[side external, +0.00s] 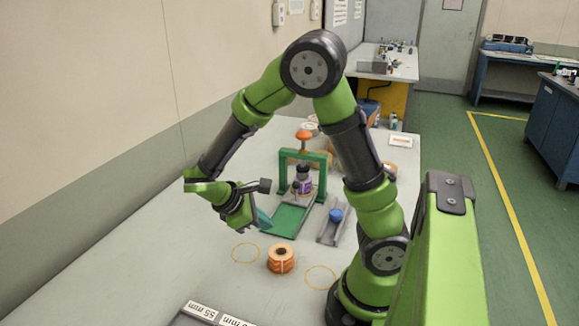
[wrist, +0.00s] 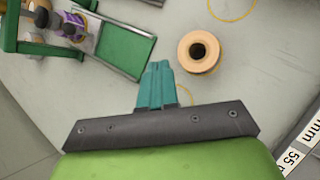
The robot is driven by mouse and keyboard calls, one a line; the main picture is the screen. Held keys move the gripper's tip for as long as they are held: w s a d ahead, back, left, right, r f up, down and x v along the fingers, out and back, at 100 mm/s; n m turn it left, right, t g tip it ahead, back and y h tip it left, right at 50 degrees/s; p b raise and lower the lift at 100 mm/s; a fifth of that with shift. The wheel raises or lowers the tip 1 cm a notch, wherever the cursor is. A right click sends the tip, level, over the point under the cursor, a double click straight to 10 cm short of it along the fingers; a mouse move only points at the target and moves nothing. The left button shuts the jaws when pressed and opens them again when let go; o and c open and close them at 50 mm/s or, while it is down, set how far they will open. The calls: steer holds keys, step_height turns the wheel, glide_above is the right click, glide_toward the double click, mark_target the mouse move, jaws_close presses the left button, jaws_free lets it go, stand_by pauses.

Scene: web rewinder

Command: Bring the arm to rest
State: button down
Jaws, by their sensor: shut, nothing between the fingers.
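My gripper (side external: 263,219) is held above the table to the left of the green fixture, in the side external view. In the wrist view my gripper (wrist: 158,68) shows its teal fingers shut together with nothing between them. An orange and tan spool (side external: 281,258) stands on the table between two yellow ring marks, apart from my fingers. It also shows in the wrist view (wrist: 191,63), to the right of the fingertips.
A grey holder with a blue knob (side external: 335,215) stands right of the plate. Size-labelled bins (side external: 207,313) lie at the table's front edge. A wall runs along the left. The table (side external: 150,262) is clear at left front.

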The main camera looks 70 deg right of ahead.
steer(key=s+a+r+m+t+y, duration=0.3)
steer(key=a+r+m+t+y, duration=0.5)
steer(key=a+r+t, duration=0.3)
step_height(320, 180, up, 5)
steer(key=shift+a+f+m+y, duration=0.2)
steer(key=shift+m+y, duration=0.1)
steer(key=shift+m, duration=0.6)
